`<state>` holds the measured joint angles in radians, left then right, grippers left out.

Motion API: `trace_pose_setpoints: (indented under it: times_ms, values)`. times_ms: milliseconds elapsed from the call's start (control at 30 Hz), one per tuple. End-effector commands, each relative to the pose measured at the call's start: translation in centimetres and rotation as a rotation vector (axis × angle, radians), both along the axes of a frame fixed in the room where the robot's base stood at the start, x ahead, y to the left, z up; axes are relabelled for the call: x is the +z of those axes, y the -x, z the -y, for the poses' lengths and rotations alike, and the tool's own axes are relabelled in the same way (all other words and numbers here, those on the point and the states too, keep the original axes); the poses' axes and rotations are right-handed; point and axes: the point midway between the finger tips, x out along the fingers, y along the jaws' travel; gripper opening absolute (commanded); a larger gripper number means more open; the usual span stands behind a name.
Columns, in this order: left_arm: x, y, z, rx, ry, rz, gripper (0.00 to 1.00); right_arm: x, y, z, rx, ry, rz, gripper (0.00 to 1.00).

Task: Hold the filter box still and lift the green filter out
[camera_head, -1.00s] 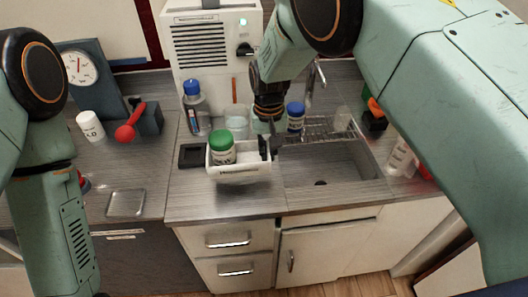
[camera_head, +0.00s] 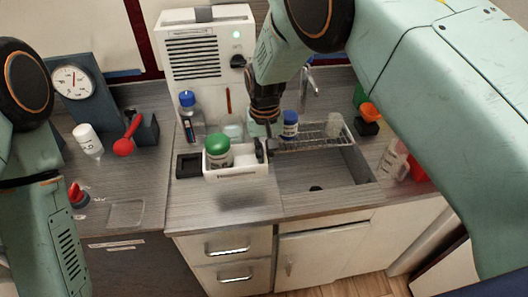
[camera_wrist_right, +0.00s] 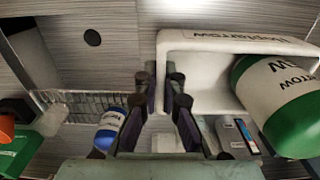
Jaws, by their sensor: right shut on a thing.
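The white filter box (camera_head: 236,173) is near the middle of the counter, left of the sink. A dark shadow lies on the counter in front of it, and it appears raised a little. The green filter, a white jar with a green lid (camera_head: 217,144), stands inside the box's left part. It also shows in the right wrist view (camera_wrist_right: 285,100). My right gripper (camera_wrist_right: 165,95) is shut on the box's right end wall, with a finger on each side. It shows in the head view (camera_head: 263,140). My left arm comes down at the left edge; its gripper is out of frame.
A black tray (camera_head: 188,165) is just left of the box. A blue-capped bottle (camera_head: 190,115) stands behind it. A blue-lidded jar (camera_head: 289,124) stands by the wire rack (camera_head: 312,135) over the sink (camera_head: 325,172). The counter in front of the box is clear.

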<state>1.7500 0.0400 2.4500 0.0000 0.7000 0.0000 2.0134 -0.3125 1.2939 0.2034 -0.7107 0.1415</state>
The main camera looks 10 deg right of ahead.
Motion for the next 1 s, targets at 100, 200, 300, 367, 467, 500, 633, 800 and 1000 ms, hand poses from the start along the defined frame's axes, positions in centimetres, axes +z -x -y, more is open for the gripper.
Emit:
trace_pose_setpoints:
  times_ms: [100,200,300,367,467,500,633,800,1000]
  values:
    - [-0.4,0.0,0.0,0.000,0.000,0.000,0.40,-0.5,-0.1,-0.1,0.000,-0.001,0.002,0.00]
    - [-0.6,0.0,0.0,0.000,0.000,0.000,0.40,-0.8,-0.1,-0.2,0.000,-0.001,0.002,0.00]
    - [-0.8,0.0,0.0,0.000,0.000,0.000,0.40,-1.1,-0.1,-0.2,0.000,0.000,0.001,0.00]
    - [-0.9,0.0,0.0,0.000,0.000,0.000,0.40,-1.3,-0.1,-0.2,0.000,0.000,0.001,0.00]
    - [-1.1,0.0,0.0,0.000,0.000,0.000,0.40,-1.7,-0.1,-0.2,0.000,0.000,0.001,0.00]
    - [-1.2,0.0,0.0,0.000,0.000,0.000,0.40,-1.8,-0.1,-0.2,0.000,0.000,0.001,0.00]
    - [-1.4,0.0,0.0,0.000,0.000,0.000,0.40,-2.2,-0.1,-0.1,0.000,0.000,0.002,0.00]
    - [-1.8,0.0,0.0,0.000,0.000,0.000,0.40,-2.7,-0.1,-0.1,0.000,0.000,0.002,0.00]
    - [-2.2,0.0,0.0,0.000,0.000,0.000,0.40,-3.4,-0.1,-0.1,0.000,0.000,0.002,0.00]
